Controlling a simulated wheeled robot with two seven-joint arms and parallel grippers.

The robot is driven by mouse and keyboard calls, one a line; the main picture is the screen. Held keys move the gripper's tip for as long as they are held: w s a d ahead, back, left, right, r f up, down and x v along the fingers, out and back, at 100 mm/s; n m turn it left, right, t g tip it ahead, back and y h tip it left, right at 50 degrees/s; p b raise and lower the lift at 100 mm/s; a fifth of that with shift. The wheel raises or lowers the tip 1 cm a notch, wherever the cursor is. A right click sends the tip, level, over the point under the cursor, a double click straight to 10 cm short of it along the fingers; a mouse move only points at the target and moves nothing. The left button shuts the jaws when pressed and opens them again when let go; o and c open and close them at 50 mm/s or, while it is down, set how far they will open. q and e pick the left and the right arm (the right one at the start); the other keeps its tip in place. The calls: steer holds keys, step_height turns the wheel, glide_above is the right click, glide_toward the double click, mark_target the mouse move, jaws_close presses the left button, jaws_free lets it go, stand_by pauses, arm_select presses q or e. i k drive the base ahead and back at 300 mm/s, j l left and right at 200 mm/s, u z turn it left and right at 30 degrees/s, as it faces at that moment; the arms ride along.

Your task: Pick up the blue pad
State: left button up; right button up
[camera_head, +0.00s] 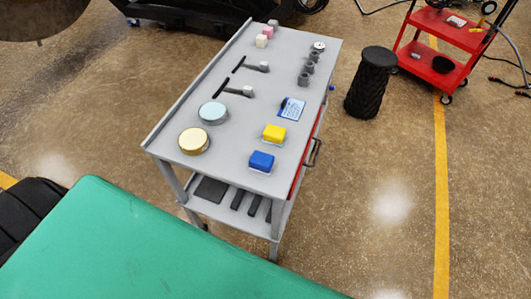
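The blue pad (262,160) lies on the near right corner of the grey cart top (229,134). It is a small block with a blue top and a pale lower edge. A similar yellow pad (274,133) lies just behind it, with a gap between them. Nothing covers the blue pad. Neither of my grippers shows in the head view.
On the cart stand a gold-lidded tin (194,141), a pale blue tin (213,112), a blue-white packet (292,108) and two dark-handled tools (236,88). A black stool (370,80) and red cart (440,50) stand right. A green surface (130,245) fills the lower left.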

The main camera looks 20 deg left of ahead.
mark_target(261, 162)
steer(key=u, duration=1.05)
